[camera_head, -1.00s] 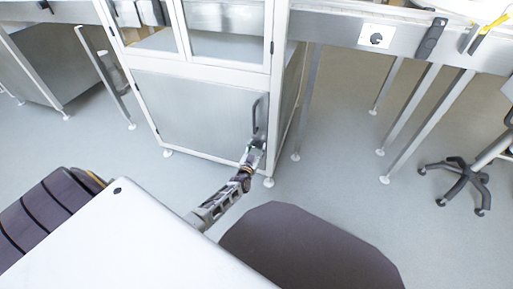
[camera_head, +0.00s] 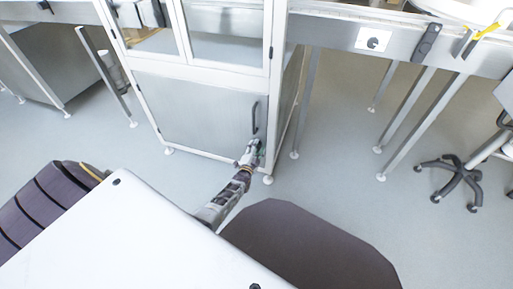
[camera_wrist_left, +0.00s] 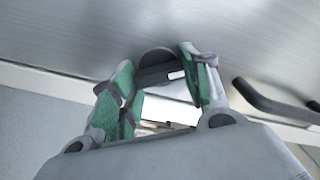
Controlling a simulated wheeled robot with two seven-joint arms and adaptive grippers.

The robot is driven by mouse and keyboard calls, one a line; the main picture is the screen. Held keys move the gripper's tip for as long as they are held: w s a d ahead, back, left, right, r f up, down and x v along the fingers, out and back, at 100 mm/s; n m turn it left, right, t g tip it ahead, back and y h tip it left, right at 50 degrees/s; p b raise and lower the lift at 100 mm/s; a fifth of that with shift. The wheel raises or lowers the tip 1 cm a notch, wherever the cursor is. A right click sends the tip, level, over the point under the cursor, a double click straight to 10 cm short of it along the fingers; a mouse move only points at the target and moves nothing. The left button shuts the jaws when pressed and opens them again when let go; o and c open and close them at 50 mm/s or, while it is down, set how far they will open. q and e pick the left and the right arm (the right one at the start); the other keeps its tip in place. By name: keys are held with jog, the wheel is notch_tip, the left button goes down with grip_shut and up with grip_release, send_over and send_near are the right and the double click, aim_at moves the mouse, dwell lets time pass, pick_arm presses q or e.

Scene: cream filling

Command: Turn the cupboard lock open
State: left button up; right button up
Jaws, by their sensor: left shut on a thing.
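The cupboard (camera_head: 190,113) has a grey metal door with a dark vertical handle (camera_head: 255,117) near its right edge. My left gripper (camera_head: 254,147) is at the door's lower right, below the handle. In the left wrist view, the dark round lock (camera_wrist_left: 157,66) sits on the door between the green-padded fingers of my left gripper (camera_wrist_left: 153,88). The gripper is shut on the lock's knob. Part of the lock is hidden by the fingers. The handle (camera_wrist_left: 268,101) shows apart, to the right of the gripper. My right gripper is out of view.
A metal table with thin legs (camera_head: 420,125) stands at the right, with a dark rotary switch (camera_head: 374,41) on its front. A wheeled chair (camera_head: 460,182) is farther right. The grey floor (camera_head: 330,165) before the cupboard's right side is clear.

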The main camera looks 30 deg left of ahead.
pick_arm(q)
jog(key=m, duration=0.3)
jog(key=shift+f+m, duration=0.1)
jog(key=shift+m, duration=1.2)
jog(key=shift+d+m, duration=0.1)
jog(key=shift+m, duration=0.4)
jog(key=o, duration=0.9)
jog(key=shift+o, duration=0.6)
jog(key=v, duration=0.7)
jog(key=shift+s, duration=0.25)
